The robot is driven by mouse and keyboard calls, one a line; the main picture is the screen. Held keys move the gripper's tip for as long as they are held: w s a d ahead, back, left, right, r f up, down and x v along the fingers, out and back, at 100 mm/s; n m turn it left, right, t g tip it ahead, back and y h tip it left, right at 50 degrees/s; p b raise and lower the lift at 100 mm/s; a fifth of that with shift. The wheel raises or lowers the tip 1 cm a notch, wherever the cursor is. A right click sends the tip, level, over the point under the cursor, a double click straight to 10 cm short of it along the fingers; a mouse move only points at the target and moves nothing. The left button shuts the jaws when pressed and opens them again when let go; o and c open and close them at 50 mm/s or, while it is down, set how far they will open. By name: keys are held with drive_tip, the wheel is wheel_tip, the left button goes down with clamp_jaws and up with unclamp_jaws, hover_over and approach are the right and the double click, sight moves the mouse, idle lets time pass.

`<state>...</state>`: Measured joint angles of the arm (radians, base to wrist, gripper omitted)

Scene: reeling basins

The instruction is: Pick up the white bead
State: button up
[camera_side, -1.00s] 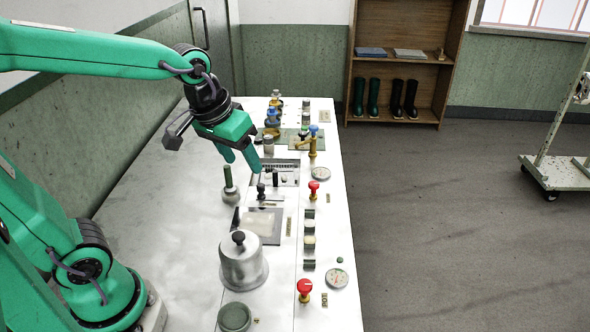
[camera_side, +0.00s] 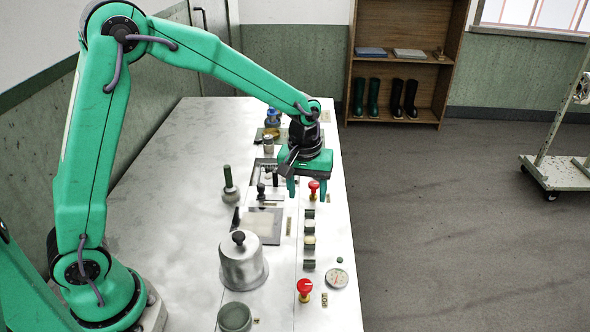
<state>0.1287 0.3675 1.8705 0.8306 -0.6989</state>
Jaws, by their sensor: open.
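My gripper (camera_side: 307,192) is open and points down over the right part of the table, above the row of small parts. Its two green fingers are apart with nothing seen held between them. A red-topped knob (camera_side: 314,186) shows between the fingers. I cannot single out the white bead for sure. Pale pieces (camera_side: 309,240) sit in a row with dark green blocks (camera_side: 309,264) in front of the gripper, too small to tell if one is a bead. A small green bead-like thing (camera_side: 340,260) lies near the table's right edge.
A metal pot with a black knob (camera_side: 243,262) stands nearer the camera. A green-handled tool (camera_side: 229,184) stands left of the gripper. A red valve (camera_side: 304,288) and a round gauge (camera_side: 337,278) are near the front. The table's left side (camera_side: 180,215) is clear.

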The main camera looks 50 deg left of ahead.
sight(309, 220)
drive_tip(key=shift+w+d+f, duration=0.15)
drive_tip(key=shift+w+f, duration=0.15)
drive_tip(key=shift+f, duration=0.3)
drive_tip(key=shift+w+f, duration=0.2)
drive_tip(key=shift+f, duration=3.7)
clamp_jaws()
